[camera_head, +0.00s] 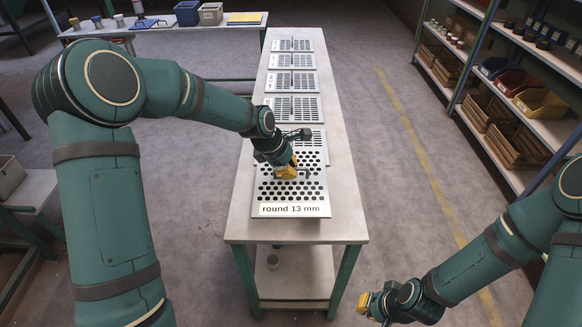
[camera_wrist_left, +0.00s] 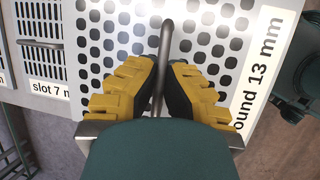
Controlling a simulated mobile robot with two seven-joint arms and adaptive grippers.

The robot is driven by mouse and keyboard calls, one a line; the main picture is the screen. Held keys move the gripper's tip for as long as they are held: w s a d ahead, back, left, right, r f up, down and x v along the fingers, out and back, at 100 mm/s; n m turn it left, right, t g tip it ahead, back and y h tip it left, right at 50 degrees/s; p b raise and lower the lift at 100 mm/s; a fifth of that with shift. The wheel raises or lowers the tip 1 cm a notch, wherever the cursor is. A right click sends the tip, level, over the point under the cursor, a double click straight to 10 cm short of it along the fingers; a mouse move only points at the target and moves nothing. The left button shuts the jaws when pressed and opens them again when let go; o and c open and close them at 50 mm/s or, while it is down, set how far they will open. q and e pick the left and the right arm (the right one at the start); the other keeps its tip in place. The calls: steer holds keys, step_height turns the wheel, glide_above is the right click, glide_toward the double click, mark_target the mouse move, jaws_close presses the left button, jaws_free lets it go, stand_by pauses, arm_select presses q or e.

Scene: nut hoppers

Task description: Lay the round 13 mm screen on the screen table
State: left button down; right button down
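The round 13 mm screen (camera_head: 262,196), a pale plate with round holes and a printed label, is over the near end of the long table (camera_head: 345,215). Its holes and label also show in the left wrist view (camera_wrist_left: 200,20). My left gripper (camera_head: 287,170) is above the plate. In the left wrist view its yellow fingers (camera_wrist_left: 163,90) are closed about the dark bar handle of the screen. I cannot tell whether the plate rests on the table or is slightly raised. My right gripper (camera_head: 366,304) is low at the front right, away from the table, apparently empty.
Several other screens lie in a row behind, including a slotted one (camera_head: 292,108); a slot 7 screen shows in the left wrist view (camera_wrist_left: 42,55). Shelves with bins (camera_head: 540,102) stand right. A side table with boxes (camera_head: 187,13) is at the back left.

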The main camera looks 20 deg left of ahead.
mark_target(272, 184)
arm_select(q)
step_height(272, 184, down, 9)
steer(key=shift+w+r+b, duration=0.15)
steer(key=shift+b, duration=0.7)
steer(key=c, duration=1.1)
jaws_free()
steer(key=shift+c, duration=0.2)
steer(key=p+v, duration=0.2)
steer(key=v, duration=1)
steer(key=shift+a, duration=0.1)
